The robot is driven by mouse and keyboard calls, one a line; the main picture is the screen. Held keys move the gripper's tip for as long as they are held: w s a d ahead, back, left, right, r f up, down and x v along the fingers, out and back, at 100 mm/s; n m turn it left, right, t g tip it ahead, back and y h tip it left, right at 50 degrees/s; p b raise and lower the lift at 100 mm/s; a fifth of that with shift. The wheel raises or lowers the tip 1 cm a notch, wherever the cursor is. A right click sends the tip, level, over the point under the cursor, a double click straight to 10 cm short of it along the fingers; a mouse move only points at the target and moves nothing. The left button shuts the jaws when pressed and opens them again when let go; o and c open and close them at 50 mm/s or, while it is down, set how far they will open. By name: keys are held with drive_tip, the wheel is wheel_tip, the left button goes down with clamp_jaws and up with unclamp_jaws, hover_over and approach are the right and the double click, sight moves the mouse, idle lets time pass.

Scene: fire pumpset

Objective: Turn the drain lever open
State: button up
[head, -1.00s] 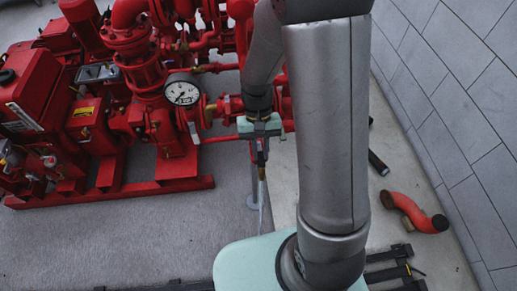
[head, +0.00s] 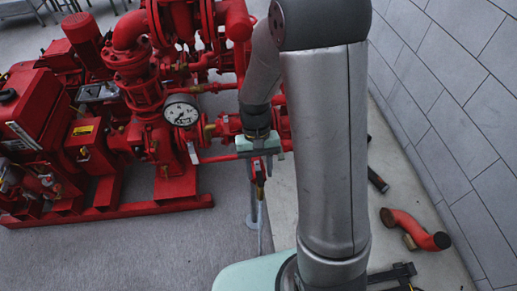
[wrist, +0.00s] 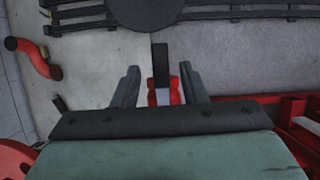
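My gripper (wrist: 158,85) is open in the wrist view, its two dark fingers spread apart. Between them is a red part with a pale face (wrist: 165,95), and a dark upright bar (wrist: 160,62) stands just beyond it. I cannot tell for sure which of these is the drain lever. In the head view my gripper (head: 258,168) points down beside the red pipework, with a small red part (head: 260,174) at its fingers. A thin pale vertical pipe or stream (head: 262,215) shows below. The contact there is too small to make out.
The red pumpset (head: 110,130) with a white-faced gauge (head: 181,111) fills the left. A red elbow pipe (head: 412,228) and a dark cylinder (head: 378,180) lie on the floor at right. A tiled wall (head: 460,110) bounds the right side.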

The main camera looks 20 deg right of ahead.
drive_tip(key=v, duration=1.7)
drive_tip(key=shift+b, duration=0.4)
drive_tip(key=shift+s, duration=0.1)
drive_tip(key=s+d+f+t, duration=0.1)
drive_tip(key=s+t, duration=0.1)
drive_tip(key=s, duration=0.6)
drive_tip(key=s+d+f+n+t, duration=0.1)
drive_tip(key=s+t, duration=0.2)
drive_tip(key=s, duration=0.5)
drive_tip(key=shift+s+d+f, duration=0.15)
drive_tip(key=shift+s+d, duration=0.15)
drive_tip(key=shift+s, duration=0.05)
